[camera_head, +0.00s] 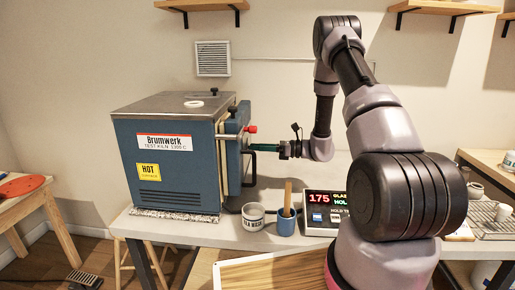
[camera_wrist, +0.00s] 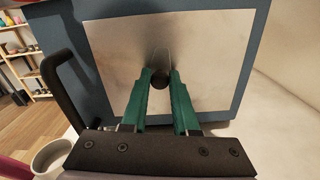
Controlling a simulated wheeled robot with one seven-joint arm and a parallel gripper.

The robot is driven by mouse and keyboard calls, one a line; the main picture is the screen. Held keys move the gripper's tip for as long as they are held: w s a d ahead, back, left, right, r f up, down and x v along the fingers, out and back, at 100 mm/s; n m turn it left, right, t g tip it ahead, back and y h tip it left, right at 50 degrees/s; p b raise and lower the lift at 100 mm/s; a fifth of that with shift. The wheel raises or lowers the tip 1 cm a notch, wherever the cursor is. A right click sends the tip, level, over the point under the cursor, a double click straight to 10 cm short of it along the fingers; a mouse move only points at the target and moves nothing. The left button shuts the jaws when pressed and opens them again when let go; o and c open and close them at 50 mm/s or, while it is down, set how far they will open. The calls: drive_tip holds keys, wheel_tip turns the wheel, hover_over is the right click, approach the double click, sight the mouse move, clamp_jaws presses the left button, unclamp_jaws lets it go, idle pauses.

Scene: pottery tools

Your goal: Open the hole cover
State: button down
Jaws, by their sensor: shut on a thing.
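The blue kiln (camera_head: 165,150) stands on the table at the left, its front facing right. In the wrist view its door carries a bare metal plate (camera_wrist: 215,50). A small round black knob (camera_wrist: 159,79) sits at the middle of the plate, with a faint metal shape just above it that looks like the hole cover (camera_wrist: 161,58). My gripper (camera_wrist: 160,84) has its two green fingers shut on the knob, one on each side. In the head view my gripper (camera_head: 251,147) reaches the kiln's front from the right; the knob is hidden there.
A black door handle (camera_wrist: 65,95) stands out left of the plate. A red-tipped lever (camera_head: 250,129) juts out near my gripper. Below are a white cup (camera_head: 253,217), a blue cup (camera_head: 286,223) with a wooden stick, and a display box (camera_head: 322,212) reading 175.

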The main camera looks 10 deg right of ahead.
sight(246, 143)
drive_tip(key=m, duration=0.2)
drive_tip(key=s+m, duration=0.1)
drive_tip(key=m, duration=0.2)
drive_tip(key=r+m, duration=0.1)
drive_tip(key=m, duration=0.2)
drive_tip(key=shift+s+a, duration=0.2)
drive_tip(key=m, duration=0.3)
drive_tip(key=shift+s+a+r+m, duration=0.1)
drive_tip(key=shift+s+r+m, duration=0.1)
drive_tip(key=shift+r+m, duration=0.3)
drive_tip(key=shift+m, duration=0.75)
drive_tip(key=shift+r+m, duration=0.15)
drive_tip(key=shift+m, duration=0.7)
drive_tip(key=c, duration=0.7)
unclamp_jaws()
drive_tip(key=shift+s, duration=0.1)
